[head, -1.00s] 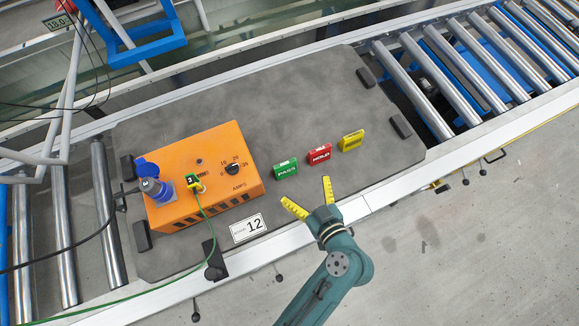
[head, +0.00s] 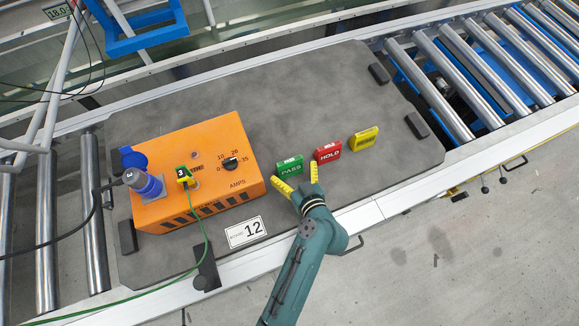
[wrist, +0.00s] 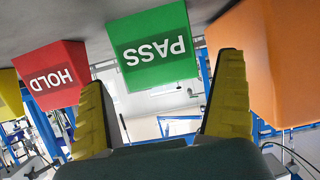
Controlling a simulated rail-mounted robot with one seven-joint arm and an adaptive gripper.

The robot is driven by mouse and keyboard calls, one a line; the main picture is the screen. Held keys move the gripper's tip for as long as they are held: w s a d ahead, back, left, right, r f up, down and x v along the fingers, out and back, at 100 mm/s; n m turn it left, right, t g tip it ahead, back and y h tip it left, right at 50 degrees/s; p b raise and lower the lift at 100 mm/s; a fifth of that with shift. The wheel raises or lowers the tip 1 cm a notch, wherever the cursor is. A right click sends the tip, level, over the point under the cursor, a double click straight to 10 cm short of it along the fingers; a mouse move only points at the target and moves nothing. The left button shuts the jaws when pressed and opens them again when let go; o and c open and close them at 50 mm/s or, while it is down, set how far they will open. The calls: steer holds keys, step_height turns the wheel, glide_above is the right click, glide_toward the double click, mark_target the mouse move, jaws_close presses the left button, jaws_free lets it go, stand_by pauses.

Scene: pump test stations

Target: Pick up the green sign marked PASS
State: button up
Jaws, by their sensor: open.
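The green PASS sign (head: 290,167) stands on the grey board between the orange box and the red HOLD sign (head: 328,152). In the wrist view the green PASS sign (wrist: 155,48) is upside down, centred ahead of the fingers, with its lettering facing me. My gripper (head: 296,180) has yellow fingers, spread and empty, just in front of the green sign. In the wrist view my gripper (wrist: 167,105) shows one finger on each side of the sign's lower picture area. I cannot tell whether a fingertip touches it.
The orange box (head: 205,165) with a dial stands left of the signs, and its side shows in the wrist view (wrist: 285,60). A yellow sign (head: 363,139) stands right of the red one. The grey board (head: 300,90) is clear behind the signs.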

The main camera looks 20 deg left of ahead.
mark_target(291, 165)
steer(key=x, duration=0.2)
steer(key=b+x, duration=0.1)
steer(key=x, duration=0.1)
steer(key=shift+w+r, duration=0.15)
steer(key=shift+r, duration=0.05)
steer(key=c, duration=1)
steer(key=shift+r, duration=0.1)
